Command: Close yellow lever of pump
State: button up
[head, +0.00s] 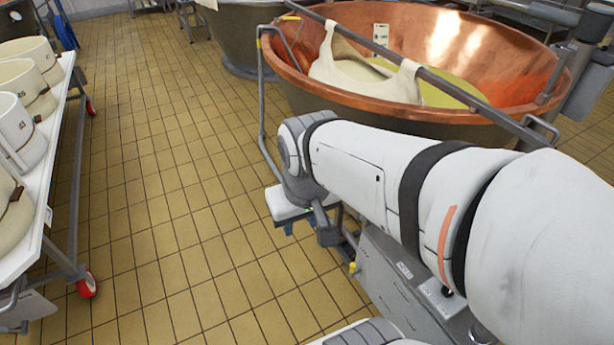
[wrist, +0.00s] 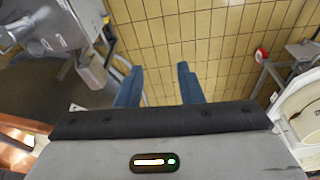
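A small yellow part (head: 352,267), which looks like the lever, shows in the head view at the left edge of a grey metal cabinet (head: 385,283), which may belong to the pump. My arm hides much of that area, so I cannot tell the lever's position. My gripper (wrist: 160,85) is open and empty in the wrist view, its two blue fingers spread apart over the tiled floor. In the head view, it is mostly hidden below my arm's end, left of the yellow part. Grey metal equipment (wrist: 50,35) stands at the upper left of the wrist view.
A large copper vat (head: 450,40) with a metal rail and a draped cloth (head: 365,75) stands behind my arm. A wheeled white table (head: 35,225) with several white moulds is at the left. The tiled floor (head: 160,150) between them is clear.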

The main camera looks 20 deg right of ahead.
aim_at(353, 268)
jog(key=w+d+f+n+g+h+b, duration=0.35)
jog(key=w+d+f+b, duration=0.35)
jog(key=f, duration=0.6)
jog(key=w+d+f+n+g+h+b, duration=0.2)
jog(key=w+d+f+h+b, duration=0.15)
jog(key=f+b, duration=0.75)
jog(key=w+d+f+n+g+h+b, duration=0.35)
jog(key=d+f+b, duration=0.3)
jog(key=f, duration=0.95)
jog(key=w+d+f+n+t+h+b, duration=0.25)
jog(key=f+b, duration=0.25)
jog(key=f, duration=0.5)
jog(key=w+d+f+n+t+h+b, duration=0.1)
jog(key=w+d+f+n+h+b, duration=0.2)
jog(key=f, duration=0.8)
jog(key=w+d+f+n+t+h+b, duration=0.1)
jog(key=f+n+h+b, duration=0.1)
jog(key=f+b, duration=0.6)
jog(key=d, duration=0.2)
jog(key=d+f, duration=0.2)
jog(key=d, duration=0.1)
jog(key=shift+s+d, duration=0.15)
jog(key=shift+d, duration=0.2)
jog(key=shift+d+r, duration=0.15)
jog(key=shift+d, duration=0.3)
jog(key=shift+c, duration=0.2)
grip_shut()
